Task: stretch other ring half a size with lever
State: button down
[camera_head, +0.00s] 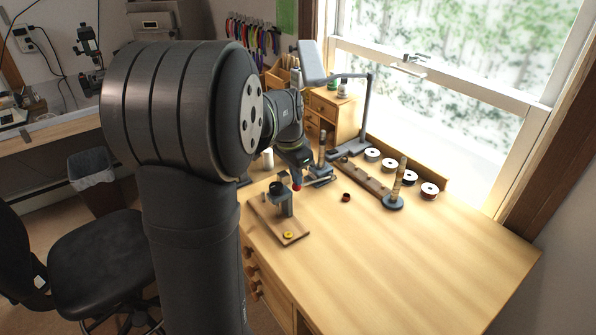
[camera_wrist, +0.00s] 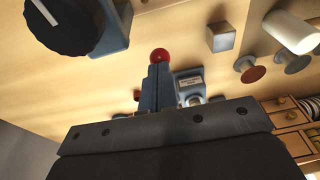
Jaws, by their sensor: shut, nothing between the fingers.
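A red ball knob (camera_head: 297,187) shows just below my gripper (camera_head: 301,178) in the head view. In the wrist view the red knob (camera_wrist: 160,56) sits right at the tips of my gripper (camera_wrist: 158,68); I cannot tell whether they touch. The fingers are shut together with nothing between them. A blue-grey tool base (camera_head: 326,173) with an upright dark post (camera_head: 322,146) stands just behind; its labelled block (camera_wrist: 188,82) shows beside the fingers. The knob's lever is mostly hidden by the fingers. I cannot clearly make out a ring on the tool.
A wooden board (camera_head: 268,225) carries a grey stand (camera_head: 286,205) and a small yellow piece (camera_head: 288,235). A small dark red round piece (camera_head: 346,197) lies nearby. A tapered stick on a blue base (camera_head: 393,203) and several spools stand by the window. The right front bench is clear.

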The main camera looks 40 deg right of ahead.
aim_at(304, 185)
jog(key=shift+a+f, duration=0.15)
jog(key=shift+f, duration=0.2)
